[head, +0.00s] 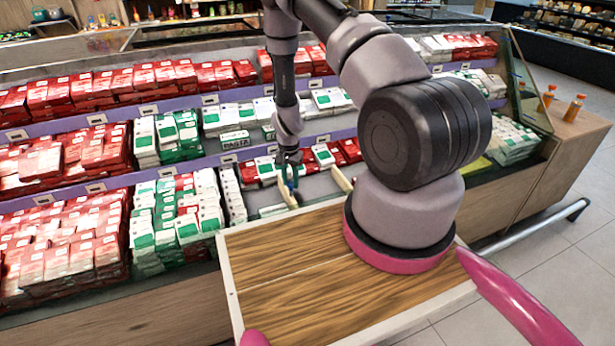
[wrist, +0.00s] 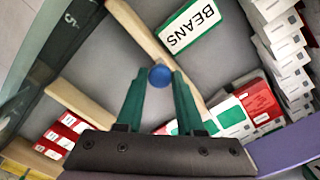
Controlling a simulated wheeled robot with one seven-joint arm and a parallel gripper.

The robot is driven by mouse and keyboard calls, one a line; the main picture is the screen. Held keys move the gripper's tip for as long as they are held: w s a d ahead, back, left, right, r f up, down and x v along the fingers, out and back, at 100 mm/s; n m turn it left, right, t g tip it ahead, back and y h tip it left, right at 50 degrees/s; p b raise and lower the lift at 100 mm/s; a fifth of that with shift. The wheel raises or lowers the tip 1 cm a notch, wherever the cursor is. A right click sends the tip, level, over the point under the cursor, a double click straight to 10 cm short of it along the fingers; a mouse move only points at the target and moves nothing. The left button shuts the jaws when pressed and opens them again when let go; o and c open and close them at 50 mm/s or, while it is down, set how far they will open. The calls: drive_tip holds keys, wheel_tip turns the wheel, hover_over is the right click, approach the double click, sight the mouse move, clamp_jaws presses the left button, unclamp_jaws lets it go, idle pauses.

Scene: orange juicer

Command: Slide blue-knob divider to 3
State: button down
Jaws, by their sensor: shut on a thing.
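My gripper (wrist: 158,76) has its two green fingers on either side of the round blue knob (wrist: 160,77), shut on it. The knob sits on a pale wooden divider (wrist: 136,31) that runs across the grey shelf, partly hidden by the fingers. In the head view my gripper (head: 289,170) reaches down at the lower shelf, and the wooden divider (head: 285,193) shows just below it. A dark strip (wrist: 72,33) at the left of the wrist view bears a mark that looks like a 5. No 3 can be read.
A second wooden divider (wrist: 78,102) lies left in the wrist view. A BEANS sign (wrist: 192,27) lies on the shelf beyond the knob. Red boxes (wrist: 66,130) and white boxes (wrist: 281,45) stand nearby. Bare grey shelf lies beside the held divider.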

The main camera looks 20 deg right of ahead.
drive_tip(key=shift+a, duration=1.5)
drive_tip(key=c, duration=0.5)
unclamp_jaws()
drive_tip(key=shift+r, duration=0.1)
wheel_tip(320, 180, up, 11)
drive_tip(key=shift+f, duration=0.15)
